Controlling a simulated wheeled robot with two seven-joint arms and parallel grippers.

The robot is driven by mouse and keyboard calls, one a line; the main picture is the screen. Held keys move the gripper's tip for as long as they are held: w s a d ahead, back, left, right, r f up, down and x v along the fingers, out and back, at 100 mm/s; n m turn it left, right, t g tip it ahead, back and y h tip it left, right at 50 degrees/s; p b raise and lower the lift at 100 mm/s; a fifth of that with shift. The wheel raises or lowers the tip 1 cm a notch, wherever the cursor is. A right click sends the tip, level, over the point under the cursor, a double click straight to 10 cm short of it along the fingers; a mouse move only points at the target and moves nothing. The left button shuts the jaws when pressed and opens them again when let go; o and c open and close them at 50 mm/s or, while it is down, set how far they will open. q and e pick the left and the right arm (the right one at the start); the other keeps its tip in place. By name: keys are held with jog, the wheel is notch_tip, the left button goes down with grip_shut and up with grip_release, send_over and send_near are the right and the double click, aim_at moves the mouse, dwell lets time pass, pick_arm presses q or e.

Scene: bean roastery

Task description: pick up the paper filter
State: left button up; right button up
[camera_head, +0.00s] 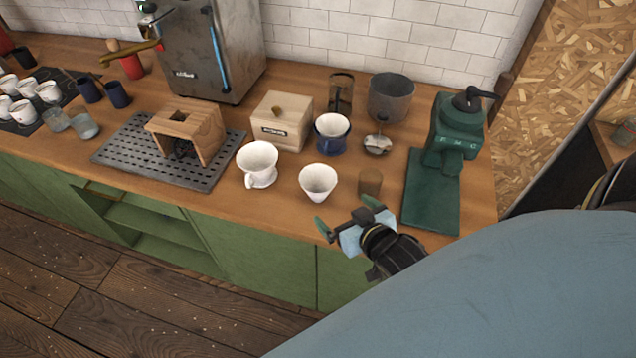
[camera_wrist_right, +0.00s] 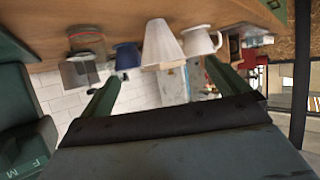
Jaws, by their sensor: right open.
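The paper filter (camera_head: 318,181) is a white cone standing on the wooden counter near its front edge, between a white dripper (camera_head: 258,163) and a small brown glass (camera_head: 370,183). My right gripper (camera_head: 347,217) is open and empty, in front of the filter and a little to its right, apart from it. In the right wrist view, which is upside down, the filter (camera_wrist_right: 163,46) shows beyond and between the two green fingers (camera_wrist_right: 162,85). My left gripper is not in view.
A green grinder (camera_head: 447,150) stands at the right. A blue dripper (camera_head: 332,134), a wooden box (camera_head: 281,122) and a metal canister (camera_head: 391,98) stand behind the filter.

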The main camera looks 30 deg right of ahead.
jog(key=w+r+t, duration=0.1)
send_near(311, 174)
jog(key=shift+w+d, duration=0.2)
jog(key=shift+w, duration=0.35)
jog(key=shift+x, duration=2.65)
jog(key=shift+s+a+f, duration=0.1)
jog(key=shift+f, duration=0.1)
jog(key=c, duration=0.9)
